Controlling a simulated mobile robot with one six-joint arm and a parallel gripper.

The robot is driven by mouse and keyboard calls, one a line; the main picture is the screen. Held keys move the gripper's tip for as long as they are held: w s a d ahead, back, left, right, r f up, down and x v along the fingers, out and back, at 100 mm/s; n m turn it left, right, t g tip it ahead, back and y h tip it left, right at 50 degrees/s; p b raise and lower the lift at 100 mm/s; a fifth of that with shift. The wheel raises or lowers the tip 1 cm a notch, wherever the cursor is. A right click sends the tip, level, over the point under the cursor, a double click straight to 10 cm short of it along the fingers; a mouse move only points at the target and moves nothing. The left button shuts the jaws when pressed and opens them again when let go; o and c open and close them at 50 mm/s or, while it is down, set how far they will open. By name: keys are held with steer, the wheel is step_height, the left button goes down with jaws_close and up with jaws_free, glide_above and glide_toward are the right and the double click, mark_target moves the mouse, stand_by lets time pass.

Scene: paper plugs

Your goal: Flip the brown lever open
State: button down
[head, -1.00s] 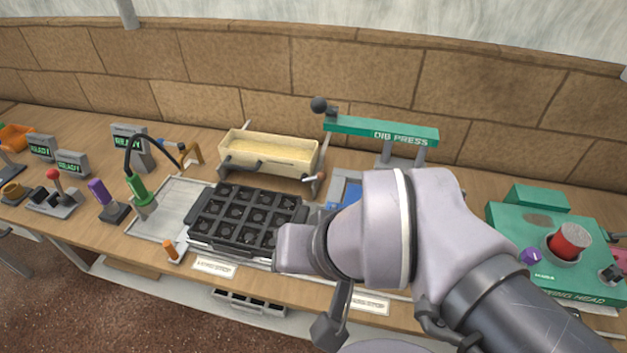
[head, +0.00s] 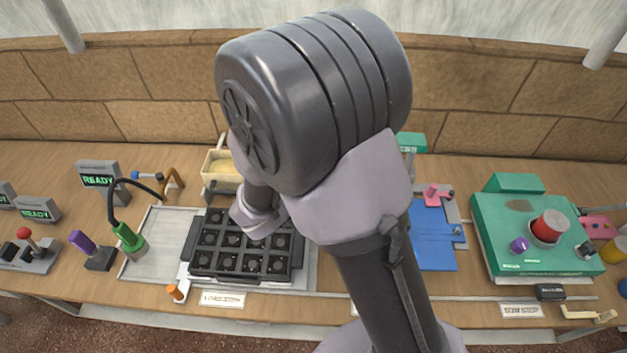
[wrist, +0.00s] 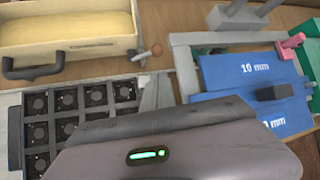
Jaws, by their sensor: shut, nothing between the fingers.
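A short lever with a brown ball knob (wrist: 157,49) sticks out at the right end of the cream trough (wrist: 70,25) in the wrist view. In the head view my arm hides that end of the trough (head: 222,168). A brown-ochre bent bracket (head: 172,180) also stands left of the trough; I cannot tell which is the brown lever. My gripper (wrist: 165,128) fills the bottom of the wrist view, shut and empty, its fingertips not clearly shown. It is nearer the camera than the knob and apart from it.
The black cell tray (head: 243,262) lies in front of the trough. A green station with a red knob (head: 548,226) stands at the right. A green-handled tool (head: 128,238) and purple lever (head: 84,245) stand left.

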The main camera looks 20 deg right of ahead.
steer(key=b+x, duration=0.4)
steer(key=x, duration=0.6)
steer(key=shift+r+p, duration=0.2)
steer(key=shift+p, duration=0.1)
